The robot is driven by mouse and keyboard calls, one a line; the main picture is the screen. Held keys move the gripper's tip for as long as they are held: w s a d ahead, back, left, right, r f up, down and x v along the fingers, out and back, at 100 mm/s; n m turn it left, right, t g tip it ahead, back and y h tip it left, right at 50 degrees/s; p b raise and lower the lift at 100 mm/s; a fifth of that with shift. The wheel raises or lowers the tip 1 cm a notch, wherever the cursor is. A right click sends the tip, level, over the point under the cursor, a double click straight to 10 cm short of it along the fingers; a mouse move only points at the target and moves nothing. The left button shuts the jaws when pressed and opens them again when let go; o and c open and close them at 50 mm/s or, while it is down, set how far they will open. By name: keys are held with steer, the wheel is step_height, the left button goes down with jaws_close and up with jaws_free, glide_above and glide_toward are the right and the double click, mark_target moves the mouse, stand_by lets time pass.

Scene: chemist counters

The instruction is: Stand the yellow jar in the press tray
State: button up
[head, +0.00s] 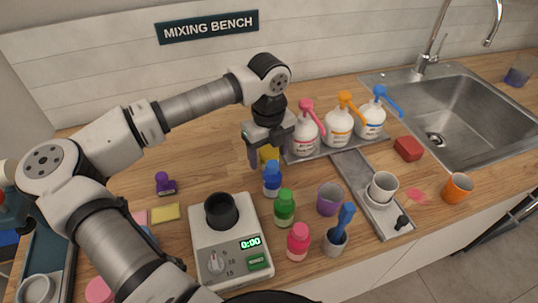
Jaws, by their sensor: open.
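The yellow jar (267,153) stands on the wooden counter, mostly hidden behind the blue jar (272,181) and under my gripper. My gripper (266,156) is open and points down, with its fingers around or just over the yellow jar's top; I cannot tell whether they touch it. No tray is labelled as the press tray. A dark teal tray (62,237) at the left edge, partly hidden by my arm, lies beside a teal machine (8,212) and has a grey cup (38,289) at its near end.
Green (285,208) and pink (298,242) jars stand in front of the blue one. A scale (205,257) with a black cup is left of them. Pump bottles (338,128) stand close right of my gripper. A grey tray (352,168) and the sink (465,115) lie further right.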

steer(key=shift+f, duration=0.1)
steer(key=c, duration=1.2)
